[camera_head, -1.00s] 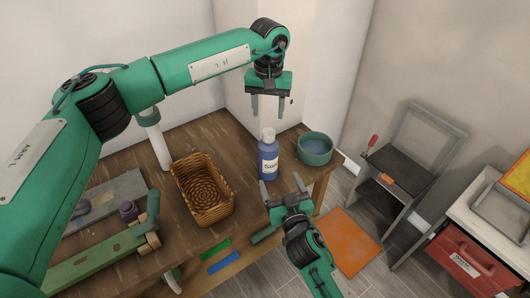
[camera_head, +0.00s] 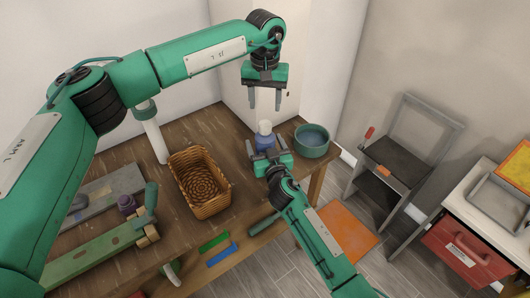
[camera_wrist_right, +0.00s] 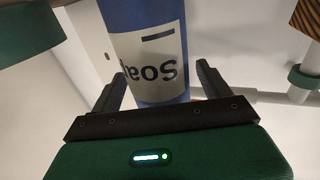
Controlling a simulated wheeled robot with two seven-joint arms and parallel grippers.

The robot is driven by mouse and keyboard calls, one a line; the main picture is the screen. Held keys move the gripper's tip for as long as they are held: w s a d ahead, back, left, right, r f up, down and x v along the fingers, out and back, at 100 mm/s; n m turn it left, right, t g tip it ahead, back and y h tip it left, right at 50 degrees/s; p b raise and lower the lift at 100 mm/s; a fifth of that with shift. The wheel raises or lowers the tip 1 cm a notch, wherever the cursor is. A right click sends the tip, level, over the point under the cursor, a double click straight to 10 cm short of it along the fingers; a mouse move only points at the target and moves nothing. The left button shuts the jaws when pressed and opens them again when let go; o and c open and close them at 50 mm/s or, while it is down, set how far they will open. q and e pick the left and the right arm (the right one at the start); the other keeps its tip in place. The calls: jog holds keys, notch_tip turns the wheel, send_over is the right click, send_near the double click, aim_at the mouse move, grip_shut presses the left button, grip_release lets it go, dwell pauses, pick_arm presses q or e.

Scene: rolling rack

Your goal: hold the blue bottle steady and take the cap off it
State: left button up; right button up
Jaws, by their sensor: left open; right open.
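The blue bottle (camera_head: 265,143) stands upright on the wooden table, with its pale cap (camera_head: 264,126) on top. In the right wrist view the bottle (camera_wrist_right: 146,22) shows a white "Soap" label, upside down, between the fingers. My right gripper (camera_head: 267,155) is open, low at the near side of the bottle, its fingers on either side of the lower body; I cannot tell whether they touch it. It also shows in the right wrist view (camera_wrist_right: 160,85). My left gripper (camera_head: 264,108) is open and empty, pointing down above the cap, apart from it.
A teal bowl (camera_head: 312,141) stands close to the right of the bottle, near the table's edge. A wicker basket (camera_head: 226,203) is to the left. A grey step stool (camera_head: 385,163) stands on the floor at right.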

aim_at(265, 123)
pick_arm(q)
jog(key=shift+s, duration=0.1)
pick_arm(e)
grip_shut()
pick_arm(q)
jog(key=n, duration=0.4)
jog(key=shift+f, duration=0.25)
notch_tip(265, 123, down, 8)
jog(key=shift+r, duration=0.25)
dwell(0.4)
